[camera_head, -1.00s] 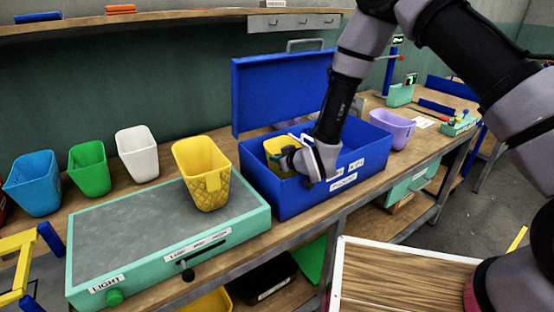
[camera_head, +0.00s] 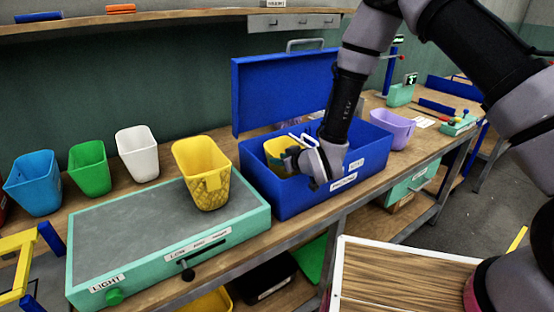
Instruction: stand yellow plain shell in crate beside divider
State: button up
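A plain-looking yellow shell (camera_head: 277,151) is inside the blue crate (camera_head: 283,203), near its left end and partly hidden by my gripper. My gripper (camera_head: 293,160) reaches down into the crate from the right, with its fingers at the shell's right side. Whether the fingers are closed on the shell or only beside it cannot be made out. A pale edge shows just right of the shell, behind my gripper; I cannot tell whether it is the divider. Another yellow shell (camera_head: 203,168), with a lattice pattern on its lower part, stands on the light table.
The light table (camera_head: 130,230) lies left of the crate. White (camera_head: 137,156), green (camera_head: 89,170) and blue (camera_head: 33,185) shells stand behind it. A lilac shell (camera_head: 391,132) stands right of the crate. The crate's raised blue lid (camera_head: 280,92) stands behind it.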

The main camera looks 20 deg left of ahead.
jog(key=v, duration=1)
jog(key=w+d+r+m+h, duration=0.3)
jog(key=w+d+r+m, duration=0.15)
jog(key=d+r, duration=0.5)
jog(key=w+d+r+m+h, duration=0.25)
jog(key=w+d+r, duration=0.25)
jog(key=d+r, duration=0.45)
jog(key=s+d+r+m+h, duration=0.1)
jog(key=s+d+r+m, duration=0.1)
jog(key=s+d+r, duration=0.4)
jog(key=s+d+r+m, duration=0.2)
jog(key=d+r, duration=0.3)
jog(key=d, duration=0.2)
jog(key=s+d+r+m, duration=0.2)
jog(key=s+d, duration=0.1)
jog(key=s, duration=0.3)
jog(key=s+d+r+m+g, duration=0.1)
jog(key=s+d+r+m, duration=0.1)
jog(key=s, duration=0.4)
jog(key=shift+s+d+g+h, duration=0.3)
jog(key=shift+d+h, duration=0.05)
jog(key=shift+d, duration=0.1)
jog(key=shift+a, duration=0.1)
